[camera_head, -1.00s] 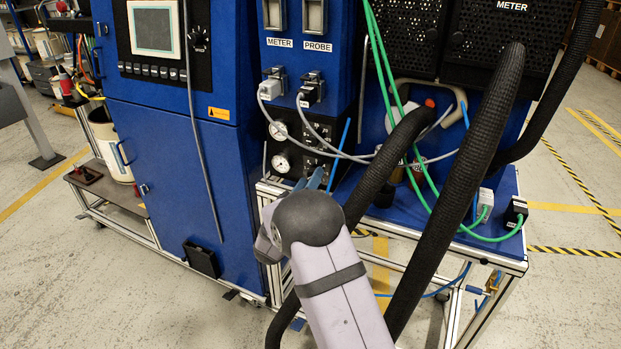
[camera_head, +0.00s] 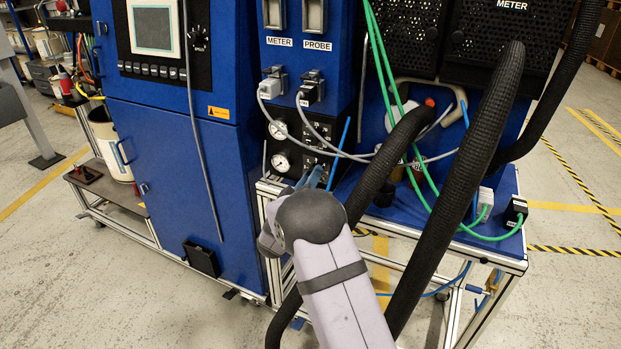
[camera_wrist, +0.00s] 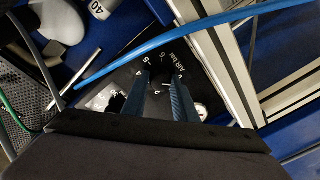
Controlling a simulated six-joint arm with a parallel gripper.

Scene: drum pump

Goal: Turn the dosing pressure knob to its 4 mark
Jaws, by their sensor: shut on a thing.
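A black panel (camera_head: 292,132) with round gauges and dark knobs sits low on the blue cabinet in the head view. My gripper (camera_head: 313,177) is at its lower right part. In the wrist view the two fingers of my gripper (camera_wrist: 161,82) are shut on a dark knob (camera_wrist: 160,73), mostly hidden between the fingertips. White scale numbers surround it, with a 4, 5 and 6 at the left and top.
A blue hose (camera_wrist: 190,42) crosses the wrist view just beyond the fingertips. An aluminium frame post (camera_wrist: 222,60) stands close at the right. Grey cables (camera_head: 322,140) hang over the panel in the head view, and thick black hoses (camera_head: 450,200) run to the right.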

